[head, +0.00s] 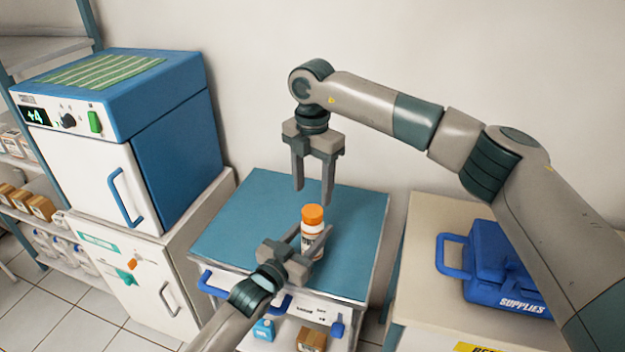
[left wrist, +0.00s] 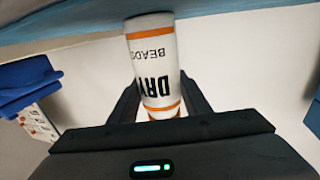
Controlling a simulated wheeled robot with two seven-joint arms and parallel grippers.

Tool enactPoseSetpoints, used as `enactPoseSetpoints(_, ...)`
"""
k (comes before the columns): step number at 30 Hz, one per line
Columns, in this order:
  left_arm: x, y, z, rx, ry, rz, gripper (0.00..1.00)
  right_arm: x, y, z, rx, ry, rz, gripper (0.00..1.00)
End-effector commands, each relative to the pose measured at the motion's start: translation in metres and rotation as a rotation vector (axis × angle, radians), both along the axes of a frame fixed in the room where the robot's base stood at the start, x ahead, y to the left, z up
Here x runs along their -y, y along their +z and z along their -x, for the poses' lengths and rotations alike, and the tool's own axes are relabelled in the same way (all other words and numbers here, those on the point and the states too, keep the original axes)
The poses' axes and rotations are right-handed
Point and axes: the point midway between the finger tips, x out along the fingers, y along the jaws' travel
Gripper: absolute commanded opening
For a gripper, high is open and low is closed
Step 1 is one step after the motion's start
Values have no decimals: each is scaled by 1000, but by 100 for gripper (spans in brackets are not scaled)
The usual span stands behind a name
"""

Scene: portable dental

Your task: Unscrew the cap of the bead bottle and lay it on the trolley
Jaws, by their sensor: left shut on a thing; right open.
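The bead bottle (head: 307,243) stands upright on the blue top of the trolley (head: 240,222). It is white with orange bands, and its orange cap (head: 313,214) is on top. My left gripper (head: 312,240) is shut on the bottle's body from the front.
A blue and white cabinet (head: 170,140) stands at the left. A blue supplies case (head: 490,265) sits on a beige table at the right. The trolley top around the bottle is clear. Small items stand on the trolley's lower shelf.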

Motion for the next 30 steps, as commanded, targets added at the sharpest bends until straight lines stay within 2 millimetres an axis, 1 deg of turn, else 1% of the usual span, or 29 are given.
enactPoseSetpoints(9,0,-1,0,-1,0,-1,0,0,-42,0,-1,0,2,54)
enactPoseSetpoints(13,0,-1,0,-1,0,-1,0,0,-54,0,-1,0,1,54)
enactPoseSetpoints(18,0,-1,0,-1,0,-1,0,0,-62,0,0,1,0,54)
enactPoseSetpoints(26,0,-1,0,-1,0,-1,0,0,-63,0,1,0,1,54)
enactPoseSetpoints(27,0,-1,0,-1,0,-1,0,0,-63,0,1,0,1,51)
enactPoseSetpoints(29,0,-1,0,-1,0,-1,0,0,-63,0,1,0,1,37)
enactPoseSetpoints(30,0,-1,0,-1,0,-1,0,0,-63,0,1,0,1,27)
